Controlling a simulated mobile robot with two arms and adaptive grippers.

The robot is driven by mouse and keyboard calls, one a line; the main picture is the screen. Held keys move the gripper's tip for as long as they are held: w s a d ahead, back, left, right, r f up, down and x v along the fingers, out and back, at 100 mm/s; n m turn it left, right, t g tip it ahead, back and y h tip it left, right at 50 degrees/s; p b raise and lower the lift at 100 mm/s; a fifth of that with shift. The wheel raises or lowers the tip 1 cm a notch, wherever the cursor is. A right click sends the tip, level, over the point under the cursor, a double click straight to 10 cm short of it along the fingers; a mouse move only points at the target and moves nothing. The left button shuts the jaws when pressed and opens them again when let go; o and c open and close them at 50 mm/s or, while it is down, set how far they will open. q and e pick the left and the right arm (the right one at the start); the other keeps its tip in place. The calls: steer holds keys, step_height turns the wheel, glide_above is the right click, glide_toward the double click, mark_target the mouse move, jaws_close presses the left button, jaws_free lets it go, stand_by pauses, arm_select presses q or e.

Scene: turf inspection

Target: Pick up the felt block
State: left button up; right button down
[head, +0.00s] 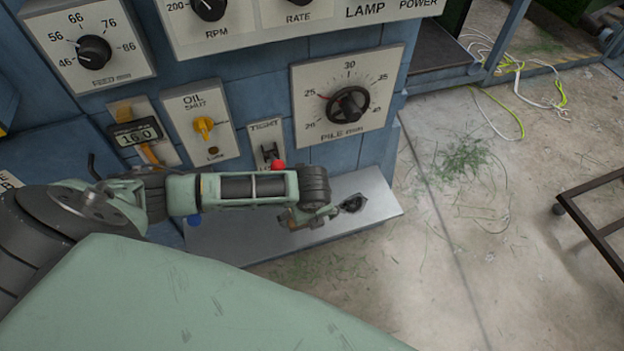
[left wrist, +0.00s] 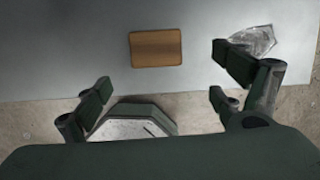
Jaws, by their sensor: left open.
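A flat brown rectangular block (left wrist: 155,48), which looks like the felt block, lies on the grey metal shelf (left wrist: 60,50) in the left wrist view. I cannot make it out in the head view, where my left arm covers part of the shelf (head: 375,187). My left gripper (head: 312,217) is over the shelf's front part in the head view. Its fingers (left wrist: 165,88) are spread and empty in the left wrist view. The block is beyond the fingertips, roughly between them in the picture, and apart from them. My right gripper is in neither view.
A dark crumpled piece (head: 353,203) lies on the shelf right of my gripper; it appears grey in the left wrist view (left wrist: 258,40). A blue panel with dials (head: 348,104) and a red knob (head: 278,165) rises behind. Concrete floor (head: 420,290) is mostly clear in front.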

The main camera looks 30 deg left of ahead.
arm_select(q)
steer(key=shift+w+a+r+m, duration=0.1)
steer(key=shift+a+m, duration=0.2)
steer(key=shift+a, duration=0.2)
steer(key=shift+a+f, duration=0.1)
steer(key=shift+f, duration=0.2)
steer(key=x, duration=0.6)
steer(key=shift+w+a, duration=0.2)
steer(key=shift+f, duration=0.3)
steer(key=shift+c, duration=1.1)
steer(key=shift+w, duration=0.1)
steer(key=c, duration=0.9)
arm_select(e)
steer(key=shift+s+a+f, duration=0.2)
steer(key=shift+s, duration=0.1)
